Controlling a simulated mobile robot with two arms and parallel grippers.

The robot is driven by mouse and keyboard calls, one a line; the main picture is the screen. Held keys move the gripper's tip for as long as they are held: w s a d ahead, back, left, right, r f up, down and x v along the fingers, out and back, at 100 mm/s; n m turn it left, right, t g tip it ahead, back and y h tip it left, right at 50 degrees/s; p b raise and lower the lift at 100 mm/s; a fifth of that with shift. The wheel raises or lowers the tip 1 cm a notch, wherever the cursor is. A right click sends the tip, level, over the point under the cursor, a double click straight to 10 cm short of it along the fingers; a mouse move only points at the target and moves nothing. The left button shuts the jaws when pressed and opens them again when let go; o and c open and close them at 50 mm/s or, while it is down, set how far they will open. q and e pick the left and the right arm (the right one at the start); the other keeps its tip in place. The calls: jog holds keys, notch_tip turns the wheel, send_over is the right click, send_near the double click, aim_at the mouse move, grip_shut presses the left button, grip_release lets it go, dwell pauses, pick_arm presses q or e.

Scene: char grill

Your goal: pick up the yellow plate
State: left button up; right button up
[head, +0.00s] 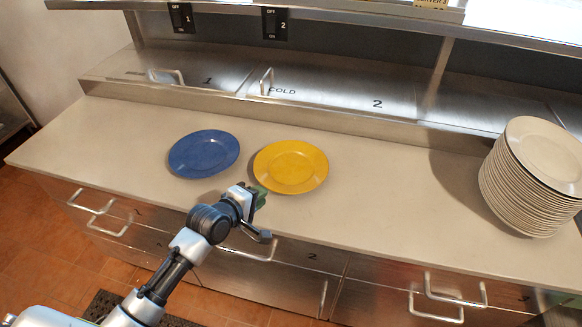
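The yellow plate (291,167) lies flat on the pale counter (372,213), in the middle of the head view. Nothing is on it, and nearly all of its rim shows. My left gripper (263,215) is just in front of the plate's near left edge. Its two fingers are spread apart with nothing seen between them, one close to the plate's rim and one nearer the counter's front edge. I cannot tell whether the far finger touches the plate. My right gripper is not in view.
A blue plate (203,154) lies just left of the yellow one. A tall stack of white plates (534,182) stands at the right. A steel ledge with lids (330,93) runs behind the counter. Drawers with handles (250,254) are below its front edge. The counter right of the yellow plate is clear.

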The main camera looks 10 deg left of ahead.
aim_at(273, 189)
pick_arm(q)
jog(key=shift+p+x, duration=0.5)
jog(key=shift+x, duration=2.7)
jog(key=shift+f, duration=0.15)
jog(key=shift+s, duration=0.1)
grip_shut()
